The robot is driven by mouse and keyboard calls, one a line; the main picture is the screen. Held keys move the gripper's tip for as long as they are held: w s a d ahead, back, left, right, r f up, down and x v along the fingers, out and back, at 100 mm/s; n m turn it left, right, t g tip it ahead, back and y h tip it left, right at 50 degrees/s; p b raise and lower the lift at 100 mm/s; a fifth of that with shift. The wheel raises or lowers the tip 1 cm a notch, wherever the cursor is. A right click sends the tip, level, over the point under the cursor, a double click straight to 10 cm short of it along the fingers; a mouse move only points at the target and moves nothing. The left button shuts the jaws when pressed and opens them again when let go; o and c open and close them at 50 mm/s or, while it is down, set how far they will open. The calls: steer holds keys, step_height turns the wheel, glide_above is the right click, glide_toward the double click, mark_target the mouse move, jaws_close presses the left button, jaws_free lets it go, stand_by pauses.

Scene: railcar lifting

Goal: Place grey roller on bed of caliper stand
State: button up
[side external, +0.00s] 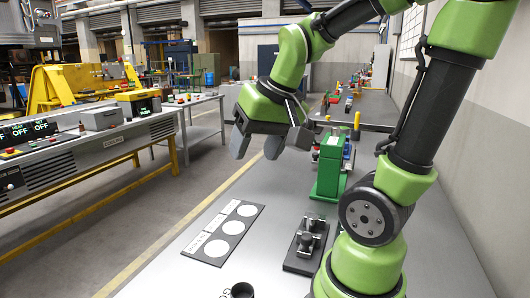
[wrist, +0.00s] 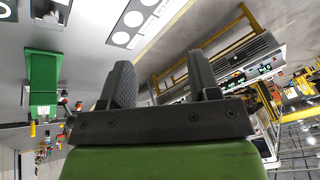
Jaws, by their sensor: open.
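My gripper (side external: 257,146) hangs above the bench, left of the green block, with its fingers apart. In the wrist view my gripper (wrist: 160,65) shows nothing between its fingers. A dark plate (side external: 292,264) with small grey metal parts (side external: 307,238) lies on the bench at lower middle. It may be the caliper stand, but I cannot tell for sure. The plate also shows at the top left of the wrist view (wrist: 50,12). I cannot pick out a separate grey roller with certainty; one of the grey parts on the plate may be it.
A green block-shaped fixture (side external: 329,170) stands behind the plate. A black card with white circles (side external: 225,233) lies to its left. A black cup (side external: 240,290) is at the front edge of the picture. Several small coloured items lie farther back. The bench between card and fixture is clear.

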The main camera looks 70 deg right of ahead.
steer(key=s+a+r+n+t+y, duration=0.2)
steer(key=s+a+n, duration=0.2)
steer(key=a, duration=0.4)
steer(key=shift+s+a+r+y, duration=0.2)
steer(key=shift+a+r+y, duration=0.05)
steer(key=shift+a+y, duration=0.05)
